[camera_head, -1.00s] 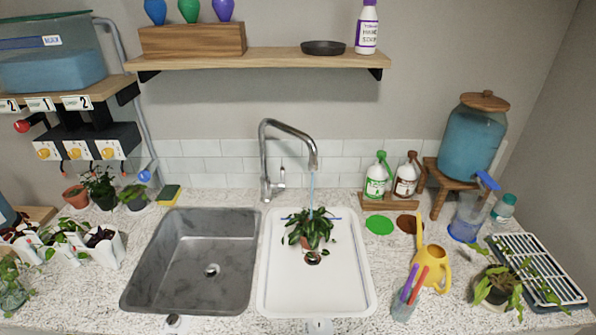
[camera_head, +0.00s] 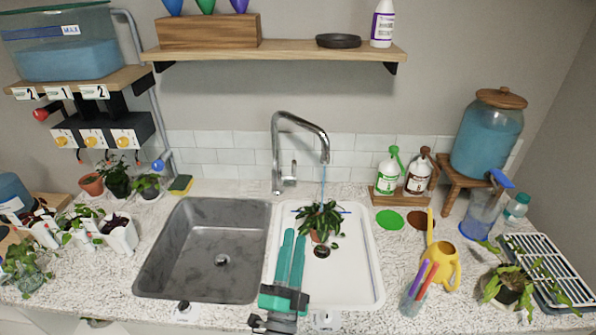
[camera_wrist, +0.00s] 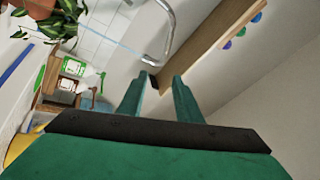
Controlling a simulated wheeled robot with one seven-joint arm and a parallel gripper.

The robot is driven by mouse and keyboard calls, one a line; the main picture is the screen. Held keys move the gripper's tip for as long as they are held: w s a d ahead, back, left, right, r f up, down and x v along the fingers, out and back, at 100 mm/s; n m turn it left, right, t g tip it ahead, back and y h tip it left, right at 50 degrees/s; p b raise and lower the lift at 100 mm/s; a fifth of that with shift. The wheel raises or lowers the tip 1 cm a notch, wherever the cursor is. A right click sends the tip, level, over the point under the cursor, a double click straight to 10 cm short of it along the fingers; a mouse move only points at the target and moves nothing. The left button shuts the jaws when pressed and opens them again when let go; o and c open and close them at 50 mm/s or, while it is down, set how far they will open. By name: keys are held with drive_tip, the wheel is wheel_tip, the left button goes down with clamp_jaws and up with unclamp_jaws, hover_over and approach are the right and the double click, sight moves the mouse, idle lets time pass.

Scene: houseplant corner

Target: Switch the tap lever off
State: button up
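The chrome tap (camera_head: 277,150) stands behind the two sinks, its spout over the white right basin (camera_head: 350,275). Its small lever (camera_head: 293,168) stands upright on the right of the tap's base. A thin blue stream of water (camera_head: 323,185) runs from the spout onto a potted plant (camera_head: 318,218) in the white basin. My teal gripper (camera_head: 293,233) is over the front left of the white basin, apart from the lever. Its fingers are apart and empty. In the wrist view the open fingers (camera_wrist: 157,78) point toward the shelf, with the tap's curved neck (camera_wrist: 168,30) beyond them.
The grey sink (camera_head: 205,260) is left of my gripper. A yellow watering can (camera_head: 443,265) and a cup of markers (camera_head: 415,293) stand to the right. Spray bottles (camera_head: 389,172) stand behind. A wooden shelf (camera_head: 280,54) hangs above the tap.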

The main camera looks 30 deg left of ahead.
drive_tip(key=w+a+r+n+g+y, duration=0.1)
drive_tip(key=w+a+n+g+y, duration=0.1)
drive_tip(key=w+a+n+y, duration=0.35)
drive_tip(key=n+g+h, duration=0.3)
drive_tip(key=n+g, duration=0.3)
drive_tip(key=n, duration=0.5)
approach(295, 167)
drive_tip(key=shift+y, duration=0.25)
drive_tip(key=x, duration=1)
drive_tip(key=shift+w+a+f, duration=0.2)
drive_tip(key=shift+w+a, duration=0.05)
drive_tip(key=shift+w, duration=0.05)
clamp_jaws()
